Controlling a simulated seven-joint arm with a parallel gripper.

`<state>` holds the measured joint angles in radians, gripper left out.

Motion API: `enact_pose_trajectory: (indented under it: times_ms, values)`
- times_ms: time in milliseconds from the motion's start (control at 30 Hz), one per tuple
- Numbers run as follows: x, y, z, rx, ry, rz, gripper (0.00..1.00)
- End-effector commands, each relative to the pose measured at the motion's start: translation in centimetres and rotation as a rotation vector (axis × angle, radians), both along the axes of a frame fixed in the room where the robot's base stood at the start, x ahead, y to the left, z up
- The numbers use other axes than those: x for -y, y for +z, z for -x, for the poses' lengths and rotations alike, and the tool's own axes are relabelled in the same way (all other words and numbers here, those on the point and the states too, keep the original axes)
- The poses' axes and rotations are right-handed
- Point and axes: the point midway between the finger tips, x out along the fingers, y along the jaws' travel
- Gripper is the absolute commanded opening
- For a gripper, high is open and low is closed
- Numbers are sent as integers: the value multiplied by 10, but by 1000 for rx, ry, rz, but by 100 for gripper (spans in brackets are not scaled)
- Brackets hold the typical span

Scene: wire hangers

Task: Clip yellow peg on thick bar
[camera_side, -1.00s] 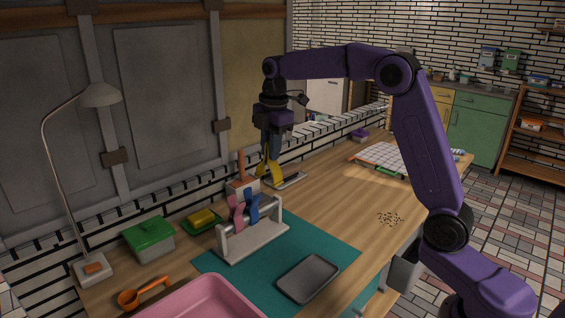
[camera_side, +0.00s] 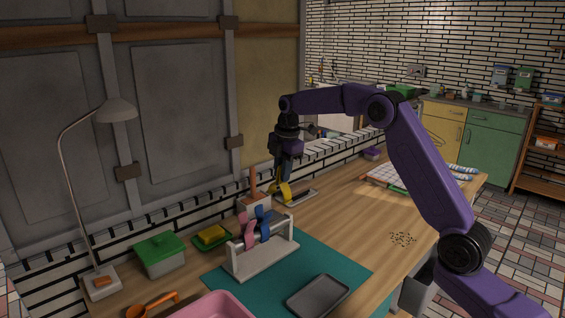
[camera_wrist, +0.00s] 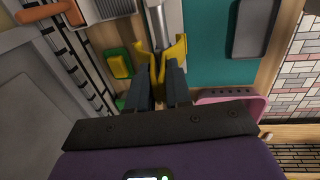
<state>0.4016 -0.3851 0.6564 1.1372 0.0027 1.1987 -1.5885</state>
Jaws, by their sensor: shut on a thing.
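The yellow peg (camera_side: 281,191) is in my gripper (camera_side: 284,172), above or behind the far right end of the rack (camera_side: 262,258) in the side view. In the wrist view the yellow peg (camera_wrist: 181,49) spreads its two arms beyond my gripper's fingertips (camera_wrist: 160,72), which are shut on it. A pale grey bar (camera_wrist: 171,24) runs up the picture between those arms; I cannot tell whether they touch it. In the side view a pink peg (camera_side: 249,231) and a blue peg (camera_side: 264,221) sit on the rack. Which bar is thick is unclear.
A white holder (camera_side: 252,204) with an orange handle stands close behind the rack. A yellow sponge (camera_side: 211,232) on a green dish and a green-lidded box (camera_side: 159,253) are to the left. A dark tray (camera_side: 318,295) lies on the teal mat (camera_side: 345,268). A pink basin (camera_side: 215,305) is in front.

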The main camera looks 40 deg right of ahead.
Motion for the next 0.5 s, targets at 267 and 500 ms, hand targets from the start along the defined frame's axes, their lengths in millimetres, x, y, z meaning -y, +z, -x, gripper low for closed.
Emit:
enact_pose_trajectory:
  times_ms: [267,500]
  values:
    - [0,-9,-1,0,0,0,8]
    - [0,-19,-2,0,-1,0,8]
